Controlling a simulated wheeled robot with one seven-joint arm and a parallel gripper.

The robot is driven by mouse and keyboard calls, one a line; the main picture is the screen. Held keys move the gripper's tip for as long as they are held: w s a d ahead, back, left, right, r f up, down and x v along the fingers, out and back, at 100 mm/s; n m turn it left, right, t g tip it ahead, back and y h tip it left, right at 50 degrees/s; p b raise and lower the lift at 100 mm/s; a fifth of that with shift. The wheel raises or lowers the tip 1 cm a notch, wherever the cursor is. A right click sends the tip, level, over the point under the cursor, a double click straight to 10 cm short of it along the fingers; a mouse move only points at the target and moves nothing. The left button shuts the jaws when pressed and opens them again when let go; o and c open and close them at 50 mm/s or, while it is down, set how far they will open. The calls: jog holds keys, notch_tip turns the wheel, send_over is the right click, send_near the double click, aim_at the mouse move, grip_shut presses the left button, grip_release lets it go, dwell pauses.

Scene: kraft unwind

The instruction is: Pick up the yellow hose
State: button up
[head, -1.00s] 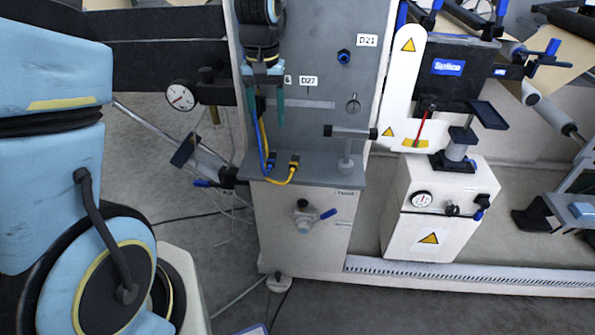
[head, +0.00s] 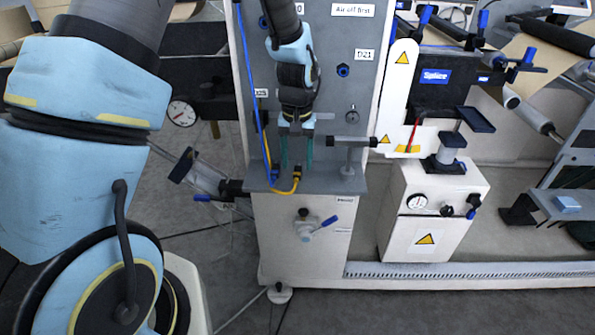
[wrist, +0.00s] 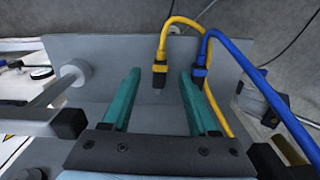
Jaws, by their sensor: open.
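The yellow hose (head: 296,184) lies at the front edge of the grey ledge, left of centre in the head view. It rises along the panel beside a blue hose (head: 246,85). In the wrist view the yellow hose (wrist: 184,21) loops over the ledge edge, with its dark-and-yellow connector (wrist: 160,68) standing on the ledge. My gripper (head: 297,158) is open and empty, its green fingers pointing down just above the ledge. In the wrist view the connector shows between and beyond the fingertips of my gripper (wrist: 160,74). The blue hose's connector (wrist: 199,72) is close to the right finger.
A horizontal bar on a post (head: 348,155) stands on the ledge right of my gripper. The grey panel (head: 335,100) rises behind it. A white splice unit (head: 425,215) stands farther right.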

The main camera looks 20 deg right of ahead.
aim_at(297, 173)
jog(key=shift+w+f+p, duration=0.1)
jog(key=shift+f+p, duration=0.3)
jog(key=shift+f, duration=1.25)
jog(key=shift+c, duration=0.3)
grip_shut()
